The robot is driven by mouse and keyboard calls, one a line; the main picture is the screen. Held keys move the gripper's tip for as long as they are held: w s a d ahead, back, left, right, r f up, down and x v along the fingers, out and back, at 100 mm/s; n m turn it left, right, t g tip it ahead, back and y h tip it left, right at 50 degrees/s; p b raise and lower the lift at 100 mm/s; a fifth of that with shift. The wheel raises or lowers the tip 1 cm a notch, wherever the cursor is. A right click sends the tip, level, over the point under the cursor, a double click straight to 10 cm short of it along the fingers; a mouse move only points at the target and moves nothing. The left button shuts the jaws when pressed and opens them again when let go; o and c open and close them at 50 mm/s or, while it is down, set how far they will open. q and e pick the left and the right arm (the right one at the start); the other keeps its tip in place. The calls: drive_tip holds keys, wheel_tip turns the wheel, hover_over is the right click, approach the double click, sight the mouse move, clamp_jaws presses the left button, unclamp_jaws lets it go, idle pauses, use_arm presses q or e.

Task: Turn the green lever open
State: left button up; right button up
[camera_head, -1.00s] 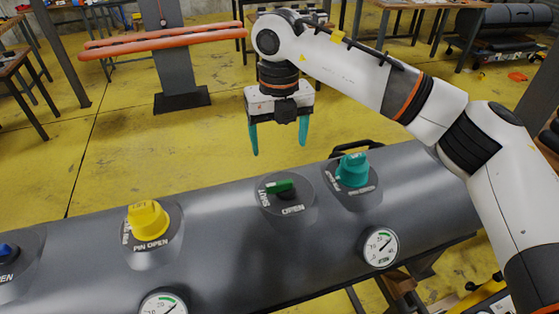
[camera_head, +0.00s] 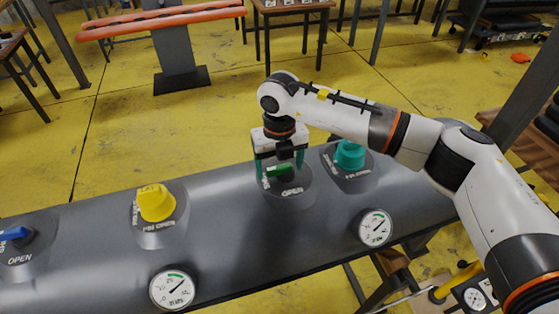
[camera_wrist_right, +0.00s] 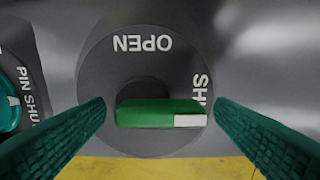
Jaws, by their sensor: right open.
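The green lever (camera_head: 280,171) sits on a round grey valve plate (camera_head: 293,194) on top of the dark grey tube. It also shows in the right wrist view (camera_wrist_right: 155,113), lying crosswise with its white-marked end toward the SHUT label and the OPEN label beyond its long side. My right gripper (camera_head: 279,174) is down at the lever, seen partly in front of it. In the right wrist view, its teal fingers (camera_wrist_right: 160,135) are open, one beyond each end of the lever, with gaps showing. My left gripper is not in view.
A teal knob (camera_head: 349,155) stands close to the right of the lever. A yellow knob (camera_head: 155,202) and a blue knob (camera_head: 15,235) are to the left. Two gauges (camera_head: 172,290) (camera_head: 375,228) sit on the tube's near side.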

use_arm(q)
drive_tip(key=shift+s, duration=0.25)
use_arm(e)
drive_tip(key=c, duration=1)
drive_tip(key=shift+f+n+b, duration=0.1)
drive_tip(key=shift+n+b, duration=0.4)
drive_tip(key=shift+b, duration=0.3)
drive_tip(key=n+b, duration=0.4)
drive_tip(key=b, duration=0.1)
drive_tip(key=n+b, duration=0.2)
drive_tip(key=shift+s+d+n+b, duration=0.3)
drive_tip(key=shift+s, duration=0.05)
drive_tip(key=n+b, duration=0.2)
drive_tip(key=n, duration=0.1)
drive_tip(key=n+b, duration=0.1)
drive_tip(key=shift+s+d+n, duration=0.15)
drive_tip(key=shift+d+n, duration=0.1)
drive_tip(key=shift+n, duration=0.05)
drive_tip(key=shift+d+n+b, duration=0.2)
drive_tip(key=shift+n+b, duration=0.5)
drive_tip(key=shift+n, duration=0.5)
use_arm(q)
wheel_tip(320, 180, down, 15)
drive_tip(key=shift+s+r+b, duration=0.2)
drive_tip(key=shift+b, duration=0.25)
use_arm(e)
drive_tip(key=shift+d+r+n, duration=0.1)
drive_tip(key=shift+n, duration=0.7)
drive_tip(key=shift+d+r+n, duration=0.1)
drive_tip(key=shift+n, duration=0.7)
